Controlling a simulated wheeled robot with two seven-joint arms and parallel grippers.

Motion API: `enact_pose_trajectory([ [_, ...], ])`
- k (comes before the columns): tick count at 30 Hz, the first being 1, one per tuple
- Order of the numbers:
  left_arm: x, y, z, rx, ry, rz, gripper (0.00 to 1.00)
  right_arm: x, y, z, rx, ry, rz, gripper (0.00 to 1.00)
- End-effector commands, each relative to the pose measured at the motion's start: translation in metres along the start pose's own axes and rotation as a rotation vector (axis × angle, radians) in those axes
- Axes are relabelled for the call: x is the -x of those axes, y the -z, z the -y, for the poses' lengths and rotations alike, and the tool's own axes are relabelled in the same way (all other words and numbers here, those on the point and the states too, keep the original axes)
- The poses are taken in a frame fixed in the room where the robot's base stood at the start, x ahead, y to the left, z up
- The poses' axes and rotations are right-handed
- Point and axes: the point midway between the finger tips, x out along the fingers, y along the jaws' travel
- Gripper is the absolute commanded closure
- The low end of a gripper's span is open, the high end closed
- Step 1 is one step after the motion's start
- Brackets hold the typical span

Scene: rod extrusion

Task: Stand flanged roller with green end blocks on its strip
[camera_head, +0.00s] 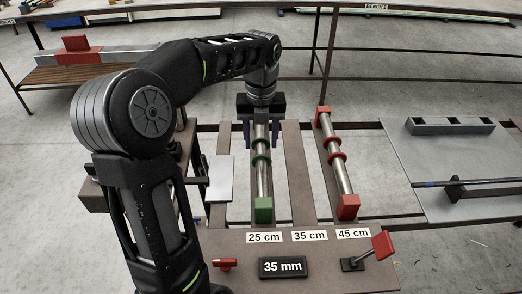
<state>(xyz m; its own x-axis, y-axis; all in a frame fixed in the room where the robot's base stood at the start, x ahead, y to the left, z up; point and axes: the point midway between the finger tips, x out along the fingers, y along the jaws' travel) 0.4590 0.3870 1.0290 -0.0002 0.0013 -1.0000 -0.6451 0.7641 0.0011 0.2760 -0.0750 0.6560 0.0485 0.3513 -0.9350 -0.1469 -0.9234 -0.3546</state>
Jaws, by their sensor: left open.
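The flanged roller with green end blocks (263,181) is a steel rod with green flanges. It lines up with the strip above the 25 cm label, its near green block (264,209) at the strip's near end. My left gripper (261,134) is over the roller's far end, with its dark fingers apart on either side of the rod. The far green block is hidden by the gripper, and I cannot tell whether the fingers touch the roller. My right gripper is not in view.
A roller with red end blocks (337,162) lies along the 45 cm strip. The 35 cm strip (299,180) between them is bare. A front plate (330,275) carries a 35 mm sign (283,267) and a red-handled clamp (382,246).

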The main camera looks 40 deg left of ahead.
Motion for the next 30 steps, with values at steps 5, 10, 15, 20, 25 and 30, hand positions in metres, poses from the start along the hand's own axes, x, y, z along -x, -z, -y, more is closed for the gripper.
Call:
enact_pose_trajectory([
  [5, 0.038, 0.0, 0.001, -0.001, 0.003, 0.003, 0.5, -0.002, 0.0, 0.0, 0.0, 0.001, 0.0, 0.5],
  [10, 0.064, 0.0, 0.001, -0.001, 0.001, -0.001, 0.5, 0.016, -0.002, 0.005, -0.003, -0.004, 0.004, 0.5],
  [15, 0.067, 0.0, 0.001, -0.002, 0.001, -0.001, 0.5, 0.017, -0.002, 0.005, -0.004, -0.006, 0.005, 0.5],
  [20, 0.066, 0.0, 0.001, -0.001, 0.001, -0.001, 0.5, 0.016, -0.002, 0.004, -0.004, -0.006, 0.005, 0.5],
  [25, 0.066, 0.0, 0.0, -0.001, 0.001, -0.001, 0.5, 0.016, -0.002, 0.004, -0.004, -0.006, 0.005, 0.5],
  [30, 0.066, 0.0, 0.0, -0.001, 0.001, -0.001, 0.5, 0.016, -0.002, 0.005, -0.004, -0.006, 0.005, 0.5],
])
